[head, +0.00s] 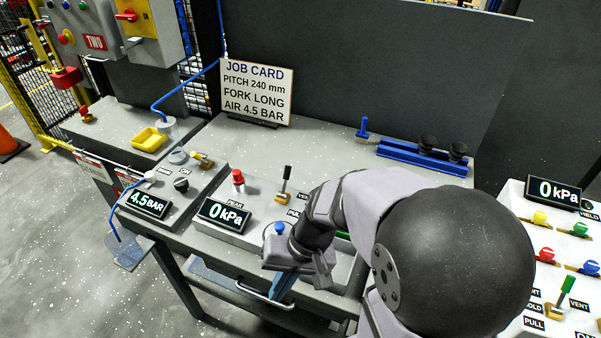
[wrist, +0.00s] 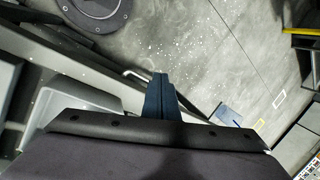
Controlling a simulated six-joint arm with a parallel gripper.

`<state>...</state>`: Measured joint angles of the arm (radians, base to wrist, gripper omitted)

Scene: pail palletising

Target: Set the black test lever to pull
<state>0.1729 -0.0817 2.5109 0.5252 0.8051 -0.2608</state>
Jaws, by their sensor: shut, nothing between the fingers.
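The black test lever (head: 286,180) stands near upright, its top leaning slightly back, on a yellow base on the grey test box in the head view. A VENT label (head: 303,196) and a PULL label (head: 294,212) sit beside it; any label between them I cannot make out. My gripper (head: 281,288) points down at the bench's front edge, in front of the box and apart from the lever. Its blue fingers (wrist: 160,97) are together and empty in the wrist view. The lever does not show in the wrist view.
My arm hides the box's right part. A job card (head: 257,91) stands behind. A green lever (head: 567,285) is on the right panel.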

